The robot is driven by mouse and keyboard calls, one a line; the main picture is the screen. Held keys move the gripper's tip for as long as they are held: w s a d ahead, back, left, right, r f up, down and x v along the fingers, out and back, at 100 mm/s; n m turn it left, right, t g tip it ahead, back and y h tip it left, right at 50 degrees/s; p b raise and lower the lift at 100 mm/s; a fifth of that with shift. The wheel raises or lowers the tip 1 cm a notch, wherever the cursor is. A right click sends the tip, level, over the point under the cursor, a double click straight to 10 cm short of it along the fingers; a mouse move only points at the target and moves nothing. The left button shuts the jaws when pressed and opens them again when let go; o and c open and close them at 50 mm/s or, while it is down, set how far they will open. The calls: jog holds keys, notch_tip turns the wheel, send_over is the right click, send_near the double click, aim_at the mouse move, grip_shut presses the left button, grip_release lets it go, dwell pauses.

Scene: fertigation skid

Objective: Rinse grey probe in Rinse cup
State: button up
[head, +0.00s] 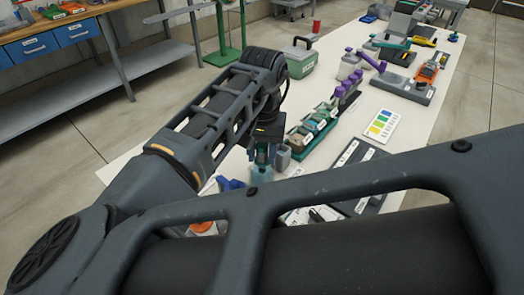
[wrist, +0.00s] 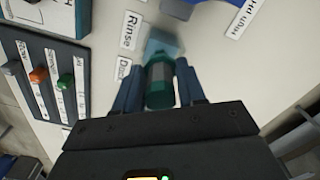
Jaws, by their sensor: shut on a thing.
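A pale blue, see-through cup (wrist: 163,42) stands just beyond the probe in the wrist view, beside the Rinse label (wrist: 130,30). The probe overlaps the cup's near side; I cannot tell whether its tip is inside. In the head view my gripper (head: 263,148) points down over the white table, with the teal body (head: 262,156) below it.
A dark board (wrist: 45,75) with grey, orange and green plugs lies left in the wrist view. A grey block (head: 283,158) stands close right of my gripper. A rack with green and purple-topped items (head: 318,122) is farther back. My arm hides much of the near table.

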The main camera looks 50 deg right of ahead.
jog(key=shift+r+p, duration=0.35)
jog(key=shift+r, duration=0.2)
jog(key=shift+f, duration=0.15)
jog(key=shift+f+b, duration=0.4)
jog(key=shift+f, duration=0.3)
jog(key=shift+r+p, duration=0.85)
jog(key=shift+p, duration=0.05)
jog(key=shift+f, duration=0.1)
